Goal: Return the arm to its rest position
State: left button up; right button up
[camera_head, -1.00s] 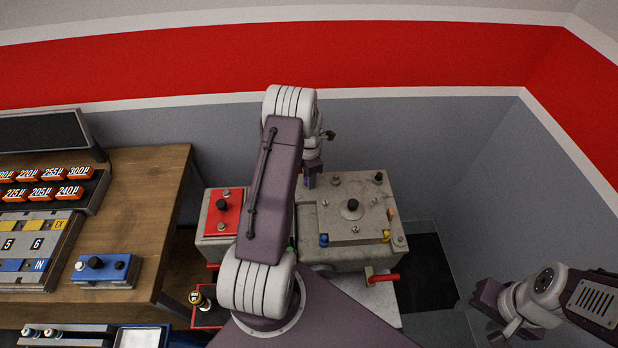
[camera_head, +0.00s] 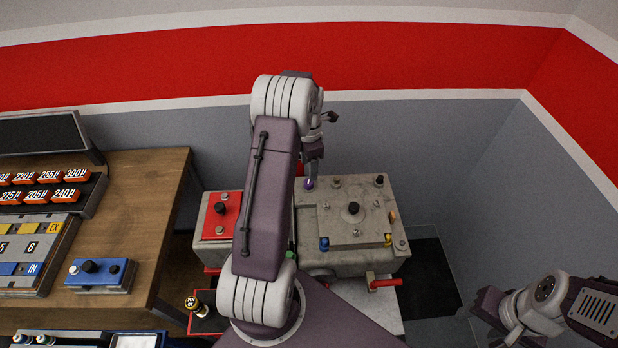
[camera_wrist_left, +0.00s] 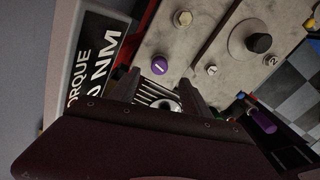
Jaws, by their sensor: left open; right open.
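My left arm reaches up across the middle of the head view. Its open, empty-looking left gripper (camera_head: 315,158) points down above the back left edge of the grey block (camera_head: 330,225). A purple-topped piece (camera_head: 309,183) shows by its fingertips. In the left wrist view the open fingers of the left gripper (camera_wrist_left: 160,88) stand below a purple cap marked 1 (camera_wrist_left: 163,75), apart from it as far as I can tell. My right gripper (camera_head: 482,308) is open and empty at the lower right, over the floor.
A red-topped box (camera_head: 222,212) stands left of the block. A red-handled lever (camera_head: 384,284) sticks out at the block's front. A wooden table (camera_head: 155,215) with a blue switch box (camera_head: 100,275) is at the left. The wall (camera_head: 440,140) is close behind; dark floor is open at right.

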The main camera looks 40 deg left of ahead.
pick_arm(q)
jog(key=shift+r, duration=0.65)
jog(key=shift+w+d+f, duration=0.15)
jog(key=shift+w+d, duration=0.05)
jog(key=s+d+r+m+t+b, duration=0.1)
jog(key=d+r+m+b, duration=0.15)
jog(key=d, duration=0.45)
jog(key=s+d+r+m+b, duration=0.1)
jog(key=d+r+m, duration=0.15)
jog(key=d, duration=0.35)
jog(key=s+d+f+m, duration=0.3)
jog(key=s+m, duration=0.4)
jog(key=m, duration=0.5)
jog(key=s+d+f+m+b, duration=0.1)
jog(key=s+d+f+m, duration=0.2)
jog(key=s+m, duration=0.5)
jog(key=d+m, duration=0.1)
jog(key=m, duration=0.3)
